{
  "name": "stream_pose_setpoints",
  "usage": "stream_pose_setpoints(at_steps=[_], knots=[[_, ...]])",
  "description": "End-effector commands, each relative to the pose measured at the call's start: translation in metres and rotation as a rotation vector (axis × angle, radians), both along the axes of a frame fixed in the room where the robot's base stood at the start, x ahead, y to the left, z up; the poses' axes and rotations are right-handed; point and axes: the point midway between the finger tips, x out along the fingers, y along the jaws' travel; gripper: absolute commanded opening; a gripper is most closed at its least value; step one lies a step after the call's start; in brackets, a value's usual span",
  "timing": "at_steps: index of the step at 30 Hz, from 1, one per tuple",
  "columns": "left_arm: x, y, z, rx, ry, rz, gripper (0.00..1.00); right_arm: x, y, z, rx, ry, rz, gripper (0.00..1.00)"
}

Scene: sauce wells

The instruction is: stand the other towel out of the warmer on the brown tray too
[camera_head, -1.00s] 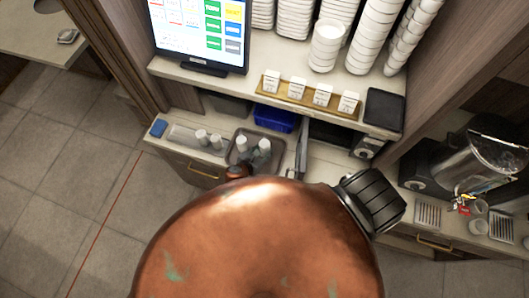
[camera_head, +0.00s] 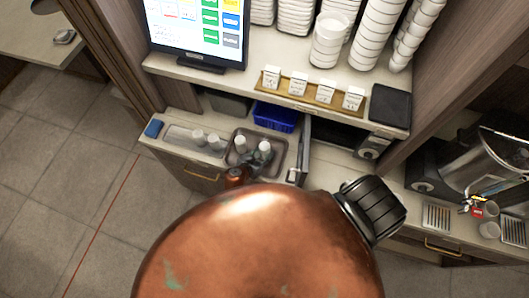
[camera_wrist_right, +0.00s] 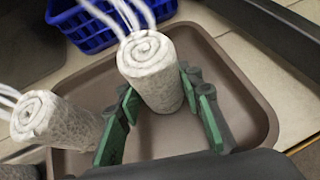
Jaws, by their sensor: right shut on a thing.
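The brown tray (camera_head: 281,153) lies on the counter and also shows in the right wrist view (camera_wrist_right: 245,100). One rolled white towel (camera_wrist_right: 52,125) stands upright at the tray's left side; it is also in the head view (camera_head: 240,143). A second rolled towel (camera_wrist_right: 155,82) is upright over the middle of the tray, between the green fingers of my right gripper (camera_wrist_right: 160,110), which is shut on it. I cannot tell whether its base touches the tray. White wisps rise from both towels. In the head view my copper arm hides part of the counter. My left gripper is not in view.
A blue basket (camera_head: 275,117) stands behind the tray. A dark appliance with a knob (camera_head: 368,148) and an upright panel (camera_head: 304,145) are to the right. A shelf with cups is above.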

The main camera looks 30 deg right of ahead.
Motion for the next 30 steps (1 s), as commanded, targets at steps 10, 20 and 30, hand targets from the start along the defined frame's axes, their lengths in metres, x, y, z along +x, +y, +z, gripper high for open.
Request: stream_pose_setpoints(at_steps=[10,20,30], knots=[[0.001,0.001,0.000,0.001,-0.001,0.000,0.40,0.000,0.000,-0.002,0.000,0.000,0.000,0.51],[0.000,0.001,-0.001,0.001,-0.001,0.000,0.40,-0.002,0.004,0.003,0.002,-0.001,0.000,0.51],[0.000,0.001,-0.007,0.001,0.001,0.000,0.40,-0.022,0.042,0.032,0.002,-0.001,0.000,0.51]])
